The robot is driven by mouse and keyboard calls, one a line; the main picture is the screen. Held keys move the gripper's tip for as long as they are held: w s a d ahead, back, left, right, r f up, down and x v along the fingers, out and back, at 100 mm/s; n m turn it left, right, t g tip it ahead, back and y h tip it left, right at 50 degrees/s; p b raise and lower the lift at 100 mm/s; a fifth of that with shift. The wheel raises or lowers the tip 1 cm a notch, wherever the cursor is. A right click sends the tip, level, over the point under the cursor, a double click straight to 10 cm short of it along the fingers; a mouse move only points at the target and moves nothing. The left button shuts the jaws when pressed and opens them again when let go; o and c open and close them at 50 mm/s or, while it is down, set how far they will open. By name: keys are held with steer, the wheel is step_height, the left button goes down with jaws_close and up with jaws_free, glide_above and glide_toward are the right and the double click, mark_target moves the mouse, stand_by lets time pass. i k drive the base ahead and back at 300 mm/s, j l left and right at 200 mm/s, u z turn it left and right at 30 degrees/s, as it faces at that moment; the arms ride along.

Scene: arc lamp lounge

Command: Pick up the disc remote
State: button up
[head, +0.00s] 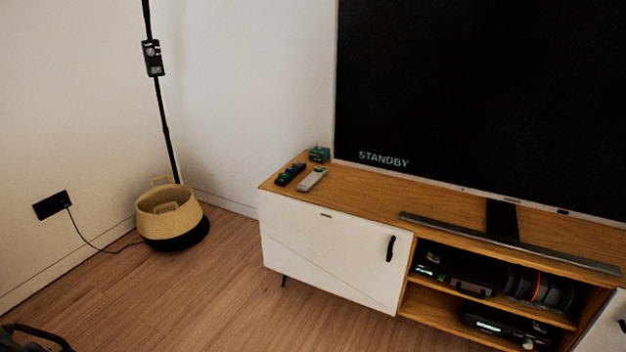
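Two remotes lie side by side on the left end of the wooden media console (360,203) in the head view. One is a dark remote (290,174) with small coloured spots. The other is a light grey remote (312,179), just to its right. Their labels are too small to read, so I cannot tell which is the disc remote. A dark piece that looks like part of my gripper (36,337) shows at the bottom left corner, cut off by the frame. It is far from both remotes, and its fingers cannot be made out.
A small teal box (319,154) sits behind the remotes. A large TV (480,90) reading STANDBY and a soundbar (505,243) occupy the console to the right. A woven basket (170,217) and lamp pole (163,115) stand left. Floor before the console is clear.

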mark_target(312, 179)
steer(key=i+l+u, duration=0.25)
steer(key=i+l, duration=0.15)
steer(key=i, duration=0.15)
steer(key=i+l+u, duration=0.25)
steer(key=i+l, duration=0.2)
steer(key=i+l+u, duration=0.25)
steer(key=i+l, duration=0.2)
steer(key=l, duration=0.15)
steer(key=i+l+u, duration=0.25)
steer(key=i+l, duration=0.15)
steer(key=l, duration=0.25)
